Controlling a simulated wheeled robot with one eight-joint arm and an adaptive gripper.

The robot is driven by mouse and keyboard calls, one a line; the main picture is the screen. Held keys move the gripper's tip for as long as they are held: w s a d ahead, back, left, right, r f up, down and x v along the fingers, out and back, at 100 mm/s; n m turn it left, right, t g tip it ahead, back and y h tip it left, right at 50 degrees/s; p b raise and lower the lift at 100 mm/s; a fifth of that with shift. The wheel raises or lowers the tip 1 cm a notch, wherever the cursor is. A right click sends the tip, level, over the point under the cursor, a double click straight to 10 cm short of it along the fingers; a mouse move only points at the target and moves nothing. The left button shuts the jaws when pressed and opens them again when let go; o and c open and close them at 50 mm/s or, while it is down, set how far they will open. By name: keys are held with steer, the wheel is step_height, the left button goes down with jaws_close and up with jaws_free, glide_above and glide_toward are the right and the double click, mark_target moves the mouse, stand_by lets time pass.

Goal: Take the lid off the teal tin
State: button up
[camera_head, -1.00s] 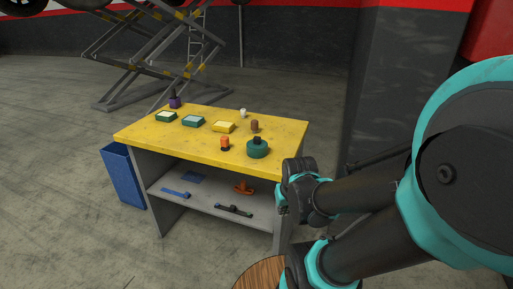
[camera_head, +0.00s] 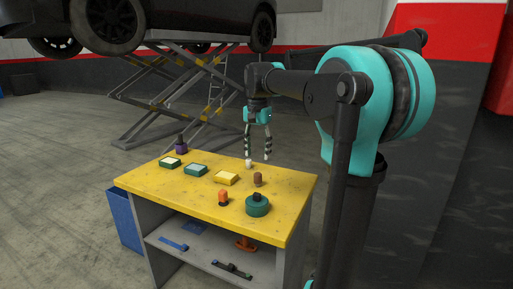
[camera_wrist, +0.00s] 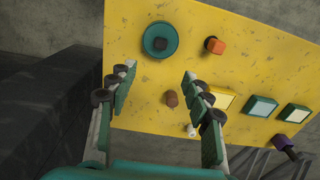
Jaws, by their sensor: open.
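The teal tin (camera_head: 257,206) stands on the yellow table near its front right edge. Its lid has a dark knob (camera_head: 257,196) on top. In the wrist view the tin (camera_wrist: 160,40) shows from above as a round teal disc with the dark knob at its middle. My gripper (camera_head: 257,158) is open and empty, pointing down above the back right part of the table, behind and above the tin. In the wrist view my gripper (camera_wrist: 155,75) has its fingers apart, with the tin beyond their tips.
The yellow table (camera_head: 147,188) also holds an orange-topped piece (camera_head: 223,197), a brown cylinder (camera_head: 258,179), a small white piece (camera_head: 248,163), a yellow box (camera_head: 227,178), two green-teal boxes and a purple piece (camera_head: 181,146). A blue bin (camera_head: 127,219) stands at the left.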

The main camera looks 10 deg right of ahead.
mark_target(257, 193)
steer(key=f, duration=1.6)
steer(key=shift+w+f, duration=0.2)
steer(key=shift+f, duration=0.2)
jaws_close()
steer(key=shift+r, duration=0.1)
stand_by(0.3)
steer(key=shift+r, duration=2.45)
